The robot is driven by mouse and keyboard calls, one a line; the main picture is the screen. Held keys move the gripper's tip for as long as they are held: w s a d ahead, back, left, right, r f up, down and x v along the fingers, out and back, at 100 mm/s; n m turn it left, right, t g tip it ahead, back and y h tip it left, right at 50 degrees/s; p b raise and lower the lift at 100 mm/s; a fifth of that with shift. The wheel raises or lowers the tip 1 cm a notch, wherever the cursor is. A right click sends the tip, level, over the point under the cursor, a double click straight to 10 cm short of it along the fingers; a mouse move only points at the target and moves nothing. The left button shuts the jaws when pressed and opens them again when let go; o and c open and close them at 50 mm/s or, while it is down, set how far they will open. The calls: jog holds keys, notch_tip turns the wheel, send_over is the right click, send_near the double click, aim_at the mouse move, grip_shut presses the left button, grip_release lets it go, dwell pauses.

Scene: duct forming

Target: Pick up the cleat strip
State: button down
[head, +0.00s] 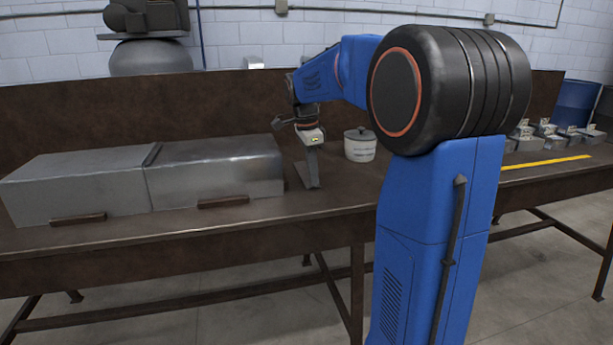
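A thin grey metal piece (312,168), which looks like the cleat strip or its holder, stands upright on the bench to the right of the duct. A slanted grey part shows at its lower left. My gripper (312,147) points down directly over its top end. The fingertips are too small to make out, so I cannot tell whether they are open or shut, or touching the piece. Two grey sheet-metal duct sections (215,170) lie end to end on the bench, with a dark seam (152,154) between them.
Brown bars (223,202) lie along the duct's front. A lidded pale pot (360,145) stands close to the right of the gripper. A yellow ruler (546,163) and several small metal boxes (545,133) are farther right. The bench (270,222) has a back panel (230,105).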

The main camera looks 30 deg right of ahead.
jog(key=shift+r, duration=0.1)
notch_tip(320, 180, up, 10)
dwell(0.5)
